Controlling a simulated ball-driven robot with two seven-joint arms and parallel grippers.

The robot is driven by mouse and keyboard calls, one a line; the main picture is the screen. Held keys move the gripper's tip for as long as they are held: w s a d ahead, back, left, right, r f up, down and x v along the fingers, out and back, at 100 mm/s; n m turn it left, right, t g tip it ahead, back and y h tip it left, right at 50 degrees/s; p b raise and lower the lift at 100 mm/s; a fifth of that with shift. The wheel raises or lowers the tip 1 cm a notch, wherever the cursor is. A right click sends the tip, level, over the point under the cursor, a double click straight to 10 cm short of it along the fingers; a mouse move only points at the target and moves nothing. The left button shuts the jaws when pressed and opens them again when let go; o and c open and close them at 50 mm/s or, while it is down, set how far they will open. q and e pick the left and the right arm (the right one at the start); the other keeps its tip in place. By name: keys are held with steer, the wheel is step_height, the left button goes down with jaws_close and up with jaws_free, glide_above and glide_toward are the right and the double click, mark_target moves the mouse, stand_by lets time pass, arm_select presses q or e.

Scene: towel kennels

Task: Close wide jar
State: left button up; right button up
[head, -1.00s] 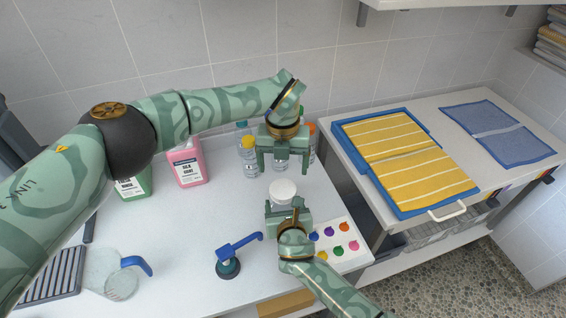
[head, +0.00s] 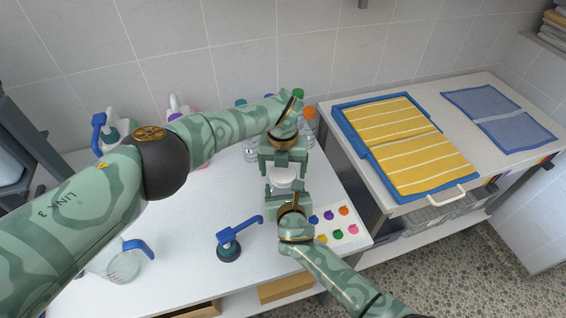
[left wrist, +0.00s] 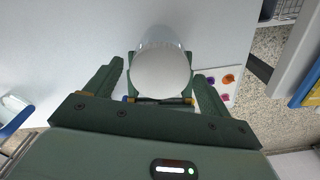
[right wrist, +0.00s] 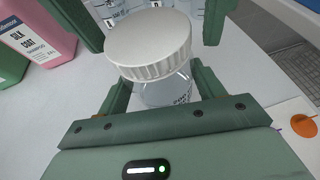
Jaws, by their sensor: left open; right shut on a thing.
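The wide jar is clear with a white ribbed lid (right wrist: 150,45) on its mouth; how tight the lid sits I cannot tell. The jar's clear body (right wrist: 165,92) stands upright below it, with small print. My right gripper (head: 288,196) is shut on the jar body from the front, below the lid. My left gripper (head: 284,170) is open just behind and above the lid. In the left wrist view the lid (left wrist: 162,72) lies between its spread fingers, apart from them. In the right wrist view those fingers hang behind the lid on both sides.
Several bottles (head: 309,122) stand behind the jar. A pink shampoo bottle (right wrist: 38,30) and a green one stand at the back left. Yellow towels (head: 405,145) lie on the right counter.

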arm_select(q)
steer(key=c, duration=1)
steer(key=o, duration=1.1)
steer(key=shift+o, duration=0.2)
step_height(320, 180, up, 12)
arm_select(e)
steer(key=o, duration=2)
steer(key=shift+c, duration=0.2)
